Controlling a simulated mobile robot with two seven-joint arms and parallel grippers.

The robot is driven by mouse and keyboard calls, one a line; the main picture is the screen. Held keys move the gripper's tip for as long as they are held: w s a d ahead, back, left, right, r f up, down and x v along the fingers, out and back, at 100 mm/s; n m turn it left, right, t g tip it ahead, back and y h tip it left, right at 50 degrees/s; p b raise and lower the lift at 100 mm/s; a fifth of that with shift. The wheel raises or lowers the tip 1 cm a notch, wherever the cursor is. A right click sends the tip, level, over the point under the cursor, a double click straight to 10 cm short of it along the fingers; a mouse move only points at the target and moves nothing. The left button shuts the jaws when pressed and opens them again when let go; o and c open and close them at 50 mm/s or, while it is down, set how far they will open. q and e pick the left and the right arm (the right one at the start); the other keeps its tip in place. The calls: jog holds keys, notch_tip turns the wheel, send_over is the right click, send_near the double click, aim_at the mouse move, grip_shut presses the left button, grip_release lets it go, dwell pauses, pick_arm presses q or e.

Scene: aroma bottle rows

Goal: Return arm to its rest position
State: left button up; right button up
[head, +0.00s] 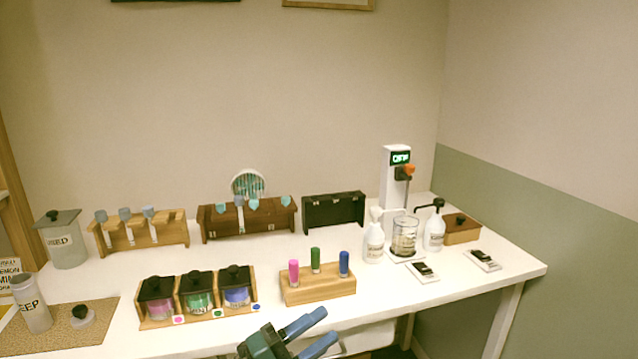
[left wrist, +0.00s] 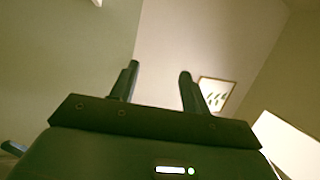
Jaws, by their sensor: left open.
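My left gripper (head: 312,332) is at the bottom middle of the head view, at the table's front edge, below the wooden block with the colored bottles. Its two blue fingers are spread apart with nothing between them. In the left wrist view the gripper (left wrist: 158,82) is also open and empty, with only wall and a picture frame behind it. My right gripper is not in either view.
The white table (head: 440,295) holds a wooden block (head: 318,291) with three colored bottles, a rack of lidded jars (head: 198,298), back racks (head: 246,218), pump bottles (head: 374,243) and a white dispenser (head: 390,190).

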pick_arm(q)
jog(key=s+a+f+n+y, duration=0.7)
jog(key=s+f+n, duration=0.3)
jog(key=f+n, duration=0.1)
jog(key=s+a+f+n+y, duration=0.7)
jog(key=s+f+n, duration=0.3)
jog(key=n, duration=0.4)
jog(key=shift+s+f+n+y+p, duration=0.2)
jog(key=shift+f+n+y+p, duration=0.1)
jog(key=shift+f+y+p, duration=0.15)
